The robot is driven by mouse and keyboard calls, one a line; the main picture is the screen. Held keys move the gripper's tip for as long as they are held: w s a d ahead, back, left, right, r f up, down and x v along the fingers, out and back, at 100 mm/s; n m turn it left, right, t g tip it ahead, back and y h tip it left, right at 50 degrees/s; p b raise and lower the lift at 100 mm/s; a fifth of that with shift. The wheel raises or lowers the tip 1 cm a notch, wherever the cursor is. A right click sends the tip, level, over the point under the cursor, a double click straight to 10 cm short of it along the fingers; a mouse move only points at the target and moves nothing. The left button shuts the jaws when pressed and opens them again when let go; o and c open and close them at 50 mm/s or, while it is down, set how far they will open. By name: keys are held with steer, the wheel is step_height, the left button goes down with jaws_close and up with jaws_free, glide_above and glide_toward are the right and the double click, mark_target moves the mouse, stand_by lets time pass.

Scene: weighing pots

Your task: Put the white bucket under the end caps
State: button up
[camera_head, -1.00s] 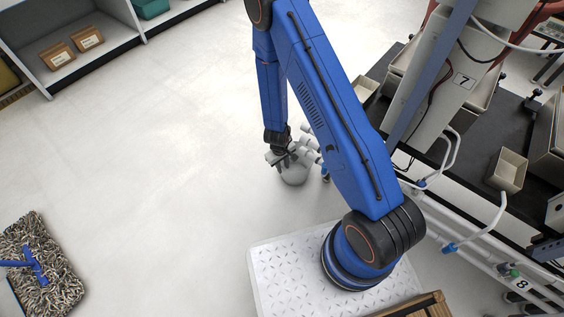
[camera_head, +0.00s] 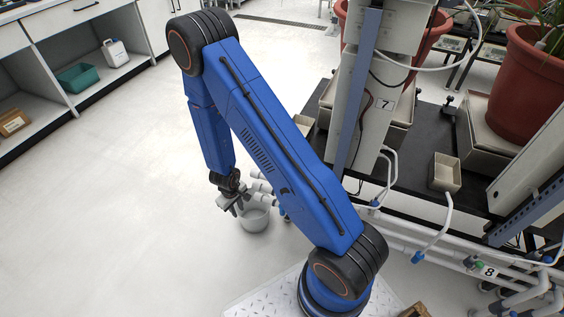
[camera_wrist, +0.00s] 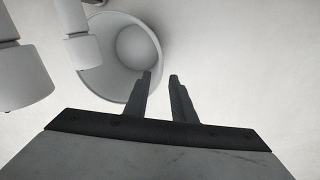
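The white bucket (camera_head: 256,217) stands upright on the floor below the white pipe ends with their end caps (camera_head: 262,187) in the head view. My gripper (camera_head: 232,207) is at the bucket's left rim in the head view. In the wrist view, my gripper (camera_wrist: 161,76) has its fingers apart. One fingertip overlaps the bucket's rim and the other is just outside it. I cannot tell whether they touch the rim.
A black bench with a grey post (camera_head: 362,118) and small beige trays (camera_head: 446,172) stands at the right. White pipes (camera_head: 405,228) run along its lower side. Shelves with a teal bin (camera_head: 79,78) are at the upper left. The floor at the left is clear.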

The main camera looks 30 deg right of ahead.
steer(key=w+a+r+t+y, duration=0.1)
steer(key=w+r, duration=0.1)
steer(key=r, duration=0.7)
steer(key=w+a+r+t+y, duration=0.1)
steer(key=a+r+y, duration=0.1)
steer(key=r, duration=0.7)
steer(key=s+d+r+m+y, duration=0.1)
steer(key=s+r, duration=0.1)
steer(key=r, duration=0.7)
steer(key=s+r, duration=0.2)
steer(key=r, duration=0.7)
steer(key=s+d+r+m+h, duration=0.1)
steer(key=s+d+r, duration=0.3)
steer(key=s+r, duration=0.2)
steer(key=s+d+r+m+t+h, duration=0.1)
steer(key=s+d+r, duration=0.3)
steer(key=s, duration=0.7)
steer(key=s+d+r+m+t+h, duration=0.1)
steer(key=s+d+r, duration=0.4)
steer(key=s+r, duration=0.2)
steer(key=shift+s+r, duration=0.3)
steer(key=shift+s, duration=0.65)
steer(key=shift+d, duration=0.15)
